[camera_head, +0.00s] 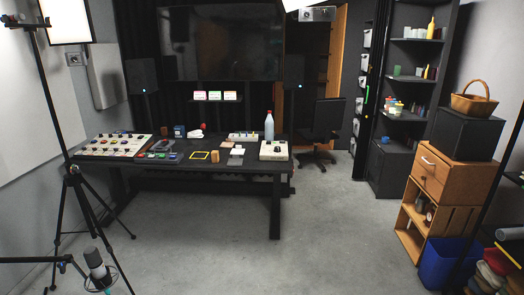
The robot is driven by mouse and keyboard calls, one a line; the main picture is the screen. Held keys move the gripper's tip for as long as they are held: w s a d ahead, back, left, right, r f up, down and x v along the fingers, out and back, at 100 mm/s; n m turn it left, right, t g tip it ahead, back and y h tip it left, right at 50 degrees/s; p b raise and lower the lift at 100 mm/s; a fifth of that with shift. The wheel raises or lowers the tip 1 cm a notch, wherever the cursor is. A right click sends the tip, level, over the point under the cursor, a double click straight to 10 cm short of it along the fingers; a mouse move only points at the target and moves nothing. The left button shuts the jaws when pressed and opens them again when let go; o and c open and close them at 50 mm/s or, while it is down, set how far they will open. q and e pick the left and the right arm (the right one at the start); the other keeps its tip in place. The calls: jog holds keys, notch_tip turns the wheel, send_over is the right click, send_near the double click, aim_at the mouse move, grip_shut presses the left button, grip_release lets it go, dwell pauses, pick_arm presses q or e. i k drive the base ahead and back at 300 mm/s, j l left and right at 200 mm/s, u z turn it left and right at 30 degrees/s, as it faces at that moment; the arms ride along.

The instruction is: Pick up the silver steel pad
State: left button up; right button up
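The black table (230,170) stands at the middle left, with many small things on its top. Several small flat pieces lie on its right half. One is a light grey square (237,151) that may be the silver steel pad, but it is too small to tell. A darker grey flat piece (235,160) lies just in front of it, and a pale pinkish one lies to its left. Neither of my grippers shows in the head view.
A white bottle (269,126) and a pale box with knobs (273,151) stand at the table's right end. A tripod stands in front at left. Open floor (330,230) lies right of the table.

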aim_at(236, 160)
jog(key=i+u, duration=0.15)
jog(key=i, duration=0.65)
jog(key=i+u, duration=0.15)
jog(key=i, duration=0.7)
jog(key=i+u, duration=0.2)
jog(key=i, duration=0.6)
jog(key=i+j+z, duration=0.2)
jog(key=i, duration=0.3)
jog(key=i+j+z, duration=0.2)
jog(key=i, duration=0.3)
jog(key=i+j+z, duration=0.25)
jog(key=i, duration=0.2)
jog(key=i+j+z, duration=0.3)
jog(key=j, duration=0.3)
jog(key=i+j+z, duration=0.2)
jog(key=i+j, duration=0.05)
jog(key=j, duration=0.1)
